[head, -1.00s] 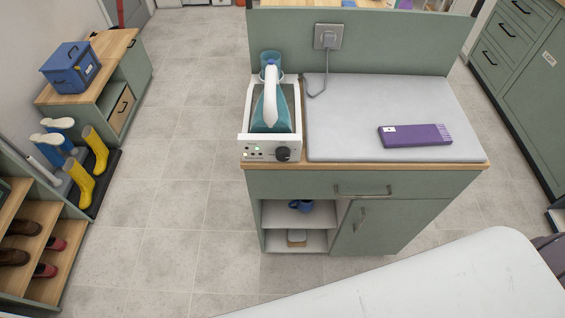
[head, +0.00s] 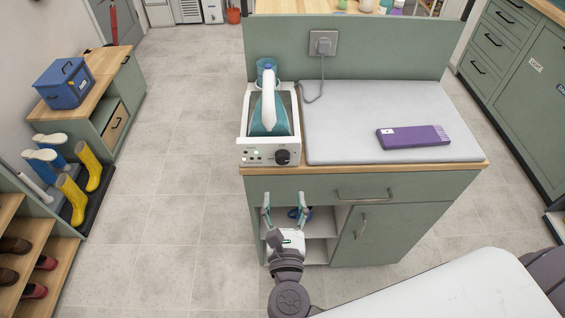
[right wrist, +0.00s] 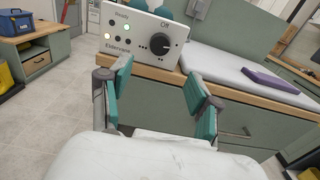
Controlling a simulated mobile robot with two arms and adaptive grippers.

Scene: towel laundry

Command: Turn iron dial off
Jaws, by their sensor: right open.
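The iron (head: 268,108), white and teal, rests in a white station at the left end of the cabinet top. On the station's front panel is a black round dial (head: 282,157), with lit indicator lamps to its left. In the right wrist view the dial (right wrist: 160,44) shows under the word "Off", with its white mark pointing to the right. My right gripper (head: 285,212) is open and empty, below the panel in front of the cabinet. In the right wrist view its teal fingers (right wrist: 158,95) are spread apart, below the dial and not touching it. My left gripper is not in view.
A grey ironing pad (head: 350,110) with a folded purple towel (head: 412,136) lies right of the station. A power cord runs to a socket (head: 323,43) on the back panel.

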